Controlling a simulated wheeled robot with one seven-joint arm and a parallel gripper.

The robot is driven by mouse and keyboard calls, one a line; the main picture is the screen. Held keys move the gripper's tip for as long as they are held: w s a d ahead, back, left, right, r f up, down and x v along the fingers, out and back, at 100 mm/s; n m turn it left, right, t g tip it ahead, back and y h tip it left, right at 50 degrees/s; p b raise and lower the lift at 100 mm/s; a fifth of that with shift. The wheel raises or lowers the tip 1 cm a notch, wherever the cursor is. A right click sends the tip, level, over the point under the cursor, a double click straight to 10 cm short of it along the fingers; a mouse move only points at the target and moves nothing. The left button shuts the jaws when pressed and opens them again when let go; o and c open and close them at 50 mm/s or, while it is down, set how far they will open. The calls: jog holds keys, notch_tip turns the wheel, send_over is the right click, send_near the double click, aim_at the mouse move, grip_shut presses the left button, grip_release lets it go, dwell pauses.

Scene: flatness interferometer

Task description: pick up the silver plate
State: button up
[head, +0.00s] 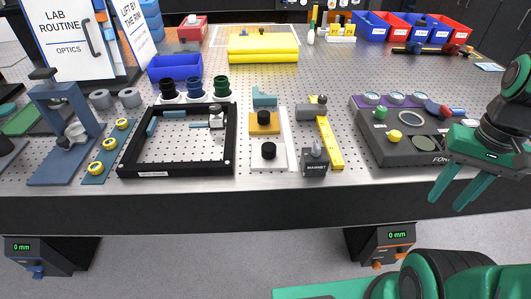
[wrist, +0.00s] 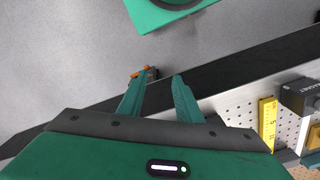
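The silver plate (head: 257,161) lies on the perforated table top near the front edge, just left of centre in the head view. It is a pale flat block with a black round knob on top. A similar orange plate (head: 256,128) with a black knob sits directly behind it. My gripper (head: 446,205) is at the right, off the table's front edge and well apart from the silver plate. Its two green fingers point down, spread and empty. They also show in the wrist view (wrist: 157,80); the silver plate is not seen there.
A black square frame (head: 178,173) lies left of the plate. A magnet block (head: 315,163) and a yellow ruler (head: 331,146) lie close on its right. A dark grey instrument panel (head: 400,150) stands between them and my gripper. Display boxes (head: 388,242) hang below the table.

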jog(key=o, duration=0.4)
jog(key=shift+s+r, duration=0.25)
jog(key=shift+s, duration=0.1)
jog(key=w+a+r+n, duration=0.45)
jog(key=w+n, duration=0.25)
jog(key=w, duration=0.2)
notch_tip(320, 180, up, 5)
jog(key=n, duration=1.8)
send_over(269, 146)
jog(key=d, duration=0.2)
jog(key=f, duration=0.2)
jog(key=a+f, duration=0.1)
jog(key=f, duration=0.2)
jog(key=shift+a, duration=0.2)
jog(key=shift+a+f, duration=0.15)
jog(key=shift+f, duration=1.35)
jog(key=shift+a+f, duration=0.1)
jog(key=shift+f, duration=1.4)
